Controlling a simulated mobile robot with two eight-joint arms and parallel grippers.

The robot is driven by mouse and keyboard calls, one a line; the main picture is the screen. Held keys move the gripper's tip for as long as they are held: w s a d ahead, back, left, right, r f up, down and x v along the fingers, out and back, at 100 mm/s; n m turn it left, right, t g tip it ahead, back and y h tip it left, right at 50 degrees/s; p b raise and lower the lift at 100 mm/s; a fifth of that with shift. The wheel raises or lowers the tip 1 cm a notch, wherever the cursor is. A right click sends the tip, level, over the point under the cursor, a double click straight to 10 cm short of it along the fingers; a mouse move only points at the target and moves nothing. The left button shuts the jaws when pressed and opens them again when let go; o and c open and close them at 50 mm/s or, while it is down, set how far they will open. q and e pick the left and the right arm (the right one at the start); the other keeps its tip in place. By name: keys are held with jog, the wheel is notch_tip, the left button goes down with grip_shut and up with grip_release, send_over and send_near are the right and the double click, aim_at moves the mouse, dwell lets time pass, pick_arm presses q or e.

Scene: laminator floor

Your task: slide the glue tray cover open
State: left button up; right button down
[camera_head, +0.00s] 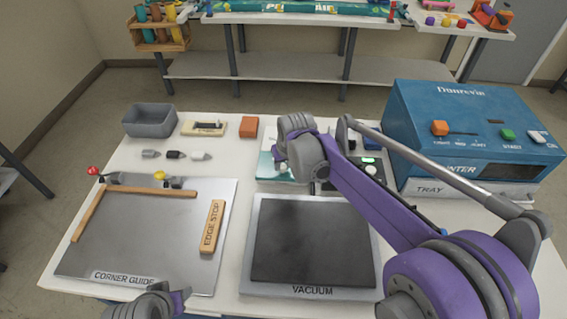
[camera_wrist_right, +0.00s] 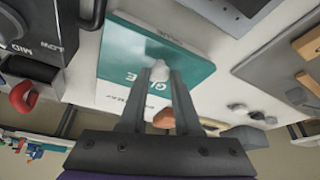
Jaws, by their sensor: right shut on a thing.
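The glue tray has a teal cover (camera_wrist_right: 125,45) marked GLUE with a small white knob (camera_wrist_right: 161,66). A white part of the tray (camera_wrist_right: 112,95) shows beside the teal in the right wrist view. My right gripper (camera_wrist_right: 160,78) is shut on the knob, one finger on each side. In the head view a strip of the teal cover (camera_head: 266,164) shows behind the vacuum plate, and my right wrist hides the rest and the fingers. A grey and purple part of my left arm (camera_head: 152,303) shows at the bottom edge; its fingers cannot be made out.
The vacuum plate (camera_head: 312,290) lies in front of the tray. The blue printer (camera_head: 440,105) stands to the right. The corner guide board (camera_head: 145,250) lies left, with a grey bin (camera_head: 150,121), an orange block (camera_head: 249,127) and several small nozzles behind it.

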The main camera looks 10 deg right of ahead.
pick_arm(q)
jog(key=shift+w+r+p, duration=0.2)
jog(key=shift+r+p, duration=0.2)
jog(key=shift+r, duration=0.15)
jog(key=shift+w+r+p, duration=0.15)
jog(key=shift+r+p, duration=0.25)
jog(key=shift+r, duration=0.1)
pick_arm(e)
jog(key=w+d, duration=0.1)
jog(key=w, duration=0.3)
jog(key=w+d, duration=0.1)
jog(key=w, duration=0.3)
jog(key=w+d, duration=0.1)
jog(key=w, duration=0.3)
jog(key=shift+d, duration=0.4)
jog(key=shift+s, duration=0.1)
jog(key=c, duration=0.6)
grip_release()
pick_arm(q)
jog(key=shift+r, duration=0.1)
pick_arm(e)
jog(key=v, duration=1.1)
jog(key=shift+f, duration=0.1)
